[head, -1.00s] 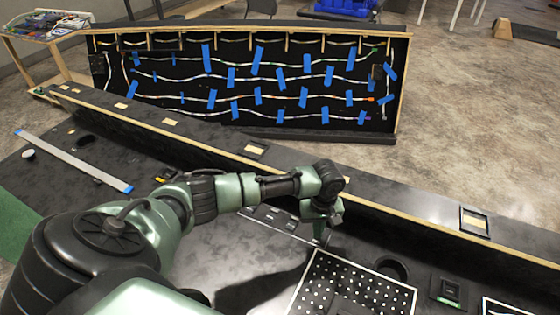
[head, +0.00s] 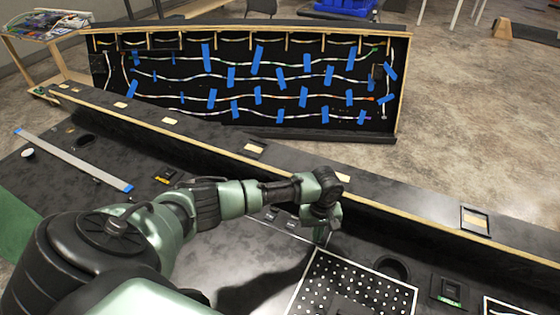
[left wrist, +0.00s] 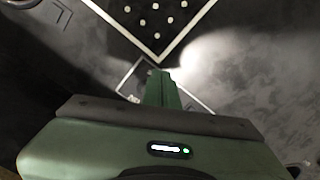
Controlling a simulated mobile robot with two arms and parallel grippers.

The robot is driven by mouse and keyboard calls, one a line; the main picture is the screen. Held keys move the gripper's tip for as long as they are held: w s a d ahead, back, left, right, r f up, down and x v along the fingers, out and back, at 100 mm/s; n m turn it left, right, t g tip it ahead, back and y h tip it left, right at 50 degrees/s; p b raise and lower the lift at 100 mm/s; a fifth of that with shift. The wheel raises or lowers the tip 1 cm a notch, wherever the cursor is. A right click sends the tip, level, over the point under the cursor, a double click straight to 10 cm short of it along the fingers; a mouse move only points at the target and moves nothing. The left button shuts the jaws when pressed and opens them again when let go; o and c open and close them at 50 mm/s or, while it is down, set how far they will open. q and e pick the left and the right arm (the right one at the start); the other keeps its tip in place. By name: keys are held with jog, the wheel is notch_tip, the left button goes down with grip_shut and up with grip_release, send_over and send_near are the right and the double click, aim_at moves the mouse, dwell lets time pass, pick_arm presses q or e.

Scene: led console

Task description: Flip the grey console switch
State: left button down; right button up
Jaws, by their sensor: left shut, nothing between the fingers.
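My left gripper (head: 320,238) reaches down over the black console top (head: 250,255), beside the white-dotted panel. In the left wrist view its green fingers (left wrist: 161,82) are shut together, with nothing between them. The fingertips overlap a small pale-outlined panel (left wrist: 128,84) on the console, and hide part of it. I cannot tell whether the fingers touch it. The grey switch itself cannot be made out clearly. A row of small dark fittings (head: 272,216) lies behind my forearm. My right gripper is not in view.
The dotted panel (head: 335,272) lies right of the gripper, with a round hole (head: 392,267) beyond it. A raised wood-edged ledge (head: 400,200) runs behind the arm. A board with blue tape strips (head: 232,77) stands farther back.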

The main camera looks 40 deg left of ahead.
pick_arm(q)
jog(key=shift+w+f, duration=0.15)
jog(key=shift+f, duration=0.05)
dwell(0.4)
jog(key=shift+w+a+b, duration=0.35)
jog(key=shift+w+b, duration=0.3)
jog(key=shift+w, duration=0.25)
notch_tip(320, 180, up, 7)
jog(key=p, duration=0.9)
jog(key=shift+s+d, duration=0.15)
jog(key=shift+s, duration=0.25)
